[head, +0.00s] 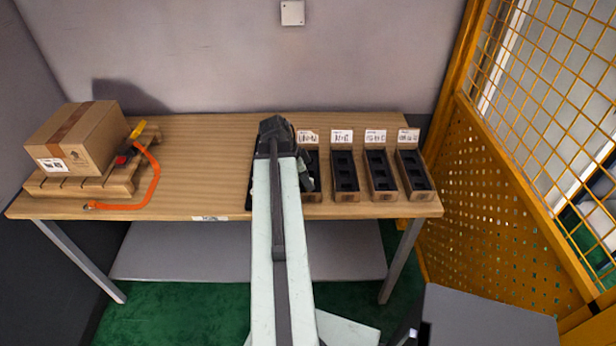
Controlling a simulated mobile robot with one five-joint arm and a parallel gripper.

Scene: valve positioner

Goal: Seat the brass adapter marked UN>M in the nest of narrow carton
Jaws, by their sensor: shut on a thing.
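My gripper (275,127) is over the back middle of the wooden table, seen from behind along my arm. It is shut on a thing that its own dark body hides. No brass adapter can be made out, nor any UN>M mark. Several narrow open cartons with black inserts stand in a row to the right: one partly behind my arm (313,188), then a second (332,196), a third (367,196) and a fourth (400,196). Each has a white label at its back, too small to read. I cannot tell which one the task names.
A closed cardboard box (80,140) sits on a wooden pallet (118,185) at the left, with an orange strap (152,190) beside it. The tabletop (205,150) between pallet and arm is clear. A yellow mesh fence (500,190) stands at the right.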

